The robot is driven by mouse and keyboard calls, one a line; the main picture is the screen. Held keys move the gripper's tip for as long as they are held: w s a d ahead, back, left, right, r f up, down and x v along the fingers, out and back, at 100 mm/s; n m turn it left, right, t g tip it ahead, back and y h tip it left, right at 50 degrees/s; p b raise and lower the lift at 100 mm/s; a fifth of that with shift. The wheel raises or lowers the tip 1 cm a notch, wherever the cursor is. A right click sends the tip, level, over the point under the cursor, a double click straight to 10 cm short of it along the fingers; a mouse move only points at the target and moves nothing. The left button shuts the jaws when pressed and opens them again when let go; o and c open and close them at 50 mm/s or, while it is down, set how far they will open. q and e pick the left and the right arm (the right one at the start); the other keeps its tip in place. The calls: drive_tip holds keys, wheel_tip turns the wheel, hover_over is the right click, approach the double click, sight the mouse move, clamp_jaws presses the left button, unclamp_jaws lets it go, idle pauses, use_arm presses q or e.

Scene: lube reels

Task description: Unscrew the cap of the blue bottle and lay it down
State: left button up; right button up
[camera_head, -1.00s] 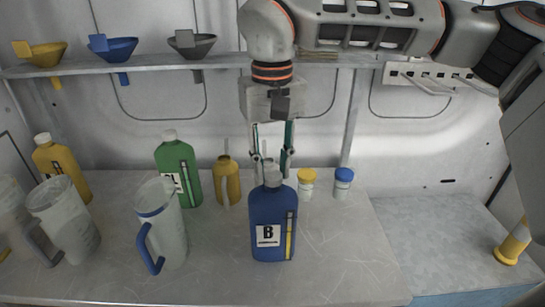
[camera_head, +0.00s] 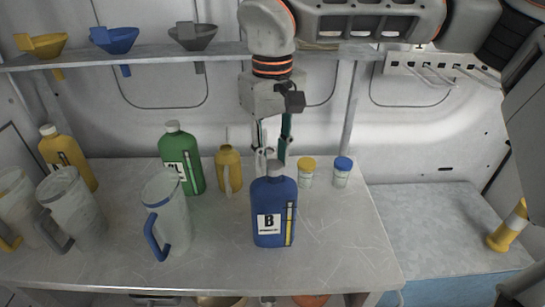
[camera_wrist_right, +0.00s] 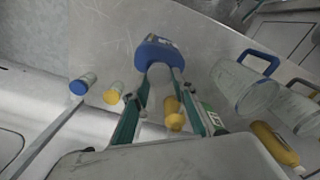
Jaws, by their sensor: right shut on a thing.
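The blue bottle (camera_head: 273,208), labelled B, stands upright on the table, front of centre. Its grey cap (camera_head: 275,168) is at the neck. My right gripper (camera_head: 271,158) reaches down from above, with its fingers shut on the cap. My left gripper is not in view.
A green bottle (camera_head: 183,160), a yellow jug (camera_head: 229,170) and clear pitchers, one with a blue handle (camera_head: 166,215), stand to the left. Small jars with yellow (camera_head: 307,163) and blue (camera_head: 343,163) lids stand close on the right. The table's front right (camera_head: 345,240) is clear.

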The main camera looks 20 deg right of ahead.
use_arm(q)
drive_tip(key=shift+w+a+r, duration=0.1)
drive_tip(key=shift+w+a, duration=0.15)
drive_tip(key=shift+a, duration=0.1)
use_arm(e)
drive_tip(key=shift+r, duration=0.95)
drive_tip(key=shift+r, duration=0.15)
